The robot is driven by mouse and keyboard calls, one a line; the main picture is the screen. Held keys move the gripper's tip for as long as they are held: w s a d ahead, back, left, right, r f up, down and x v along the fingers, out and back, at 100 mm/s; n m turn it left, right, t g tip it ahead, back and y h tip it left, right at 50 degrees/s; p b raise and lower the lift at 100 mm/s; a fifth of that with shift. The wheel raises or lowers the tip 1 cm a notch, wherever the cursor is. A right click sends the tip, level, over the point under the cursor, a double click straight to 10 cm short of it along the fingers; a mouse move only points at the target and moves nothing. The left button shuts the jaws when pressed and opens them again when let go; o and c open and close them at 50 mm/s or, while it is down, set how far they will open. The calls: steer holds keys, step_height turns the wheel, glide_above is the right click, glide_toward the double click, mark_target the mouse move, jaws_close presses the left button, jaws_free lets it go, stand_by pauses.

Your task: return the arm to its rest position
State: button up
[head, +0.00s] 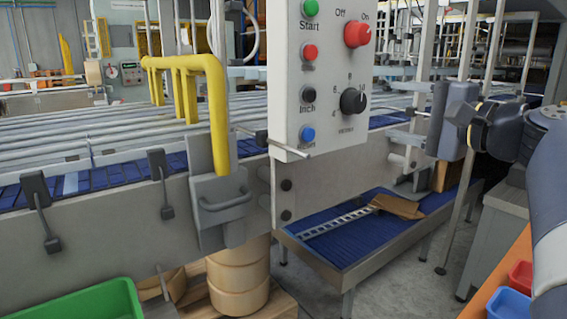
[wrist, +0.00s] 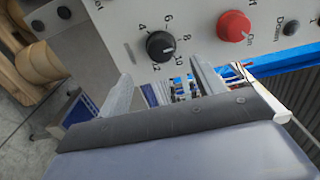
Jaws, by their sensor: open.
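My gripper (wrist: 163,85) shows in the wrist view with its two grey fingers spread apart and nothing between them. The control panel (wrist: 195,45) is beyond the fingertips, tilted in that view, with its black dial (wrist: 160,46) and red knob (wrist: 234,25) above the gap. In the head view part of my arm (head: 548,190) is at the right edge, to the right of the panel (head: 325,90). I cannot clearly make out the fingers there.
A conveyor (head: 110,130) with a yellow rail (head: 218,100) runs across the left. A blue lower chute (head: 350,235) stands below the panel. A green bin (head: 85,302) is at the lower left; red (head: 521,275) and blue (head: 508,304) bins are at the lower right. Grey floor shows between.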

mark_target(360, 99)
steer(key=p+x, duration=0.1)
steer(key=x, duration=0.8)
steer(key=shift+a+r, duration=0.1)
steer(key=shift+r, duration=0.1)
steer(key=shift+s+r+m+p, duration=0.1)
steer(key=shift+r+m+p, duration=0.05)
steer(key=shift+m+p, duration=1)
steer(key=m+p, duration=0.4)
steer(key=p, duration=0.1)
steer(key=m+p, duration=0.3)
steer(key=p, duration=0.1)
steer(key=m+p, duration=0.4)
steer(key=p, duration=0.1)
steer(key=shift+d+r, duration=0.1)
steer(key=shift+d, duration=0.15)
steer(key=s+d, duration=0.2)
steer(key=shift+s+f+m+b, duration=0.3)
steer(key=shift+m+b, duration=0.05)
steer(key=shift+s+d, duration=0.45)
steer(key=shift+s, duration=0.15)
